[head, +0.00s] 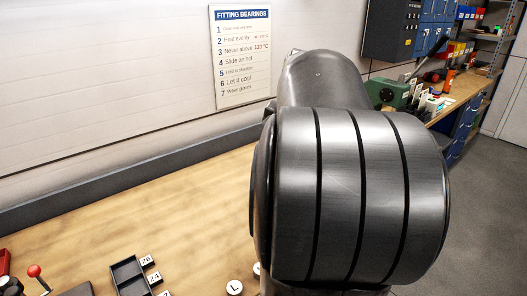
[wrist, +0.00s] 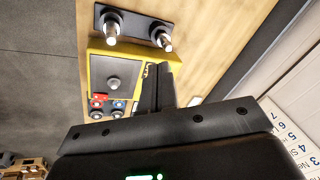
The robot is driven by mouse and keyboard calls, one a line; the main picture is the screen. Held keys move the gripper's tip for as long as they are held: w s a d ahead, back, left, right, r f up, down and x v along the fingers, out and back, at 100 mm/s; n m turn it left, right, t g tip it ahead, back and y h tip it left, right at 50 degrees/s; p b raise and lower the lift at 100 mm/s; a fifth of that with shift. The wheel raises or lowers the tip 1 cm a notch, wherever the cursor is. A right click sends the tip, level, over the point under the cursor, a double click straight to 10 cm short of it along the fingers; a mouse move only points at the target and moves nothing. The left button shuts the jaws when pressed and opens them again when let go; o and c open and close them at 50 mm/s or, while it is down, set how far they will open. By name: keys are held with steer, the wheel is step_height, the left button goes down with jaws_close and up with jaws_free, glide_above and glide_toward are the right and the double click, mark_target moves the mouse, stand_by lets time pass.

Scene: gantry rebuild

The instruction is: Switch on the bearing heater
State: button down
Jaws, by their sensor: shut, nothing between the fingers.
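In the wrist view, a yellow-edged unit with a grey face (wrist: 112,75) sits on the wooden bench. It looks like the bearing heater, but I see no readable name on it. In the head view my arm hides the gripper and unit.
A black plate with two metal posts (wrist: 135,26) lies beside the unit. In the head view, a red-knobbed lever (head: 35,271), a black tray (head: 130,275) and a white L disc (head: 234,287) lie at the front left. The bench (head: 150,215) behind them is clear up to the wall.

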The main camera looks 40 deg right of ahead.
steer(key=s+d+f+m, duration=0.1)
steer(key=s+d+m, duration=0.1)
steer(key=d, duration=0.6)
steer(key=s+d+f+m+g, duration=0.1)
steer(key=s+d+m, duration=0.1)
steer(key=d, duration=0.7)
steer(key=s+d+f+m, duration=0.1)
steer(key=s+d+m, duration=0.1)
steer(key=d, duration=0.6)
steer(key=shift+s+d+f+m+g, duration=0.15)
steer(key=shift+s+f+m+g, duration=0.15)
steer(key=shift+s+f+m, duration=0.1)
steer(key=f, duration=0.4)
steer(key=w+f, duration=0.1)
steer(key=f, duration=0.4)
steer(key=w+f, duration=0.1)
steer(key=f, duration=0.4)
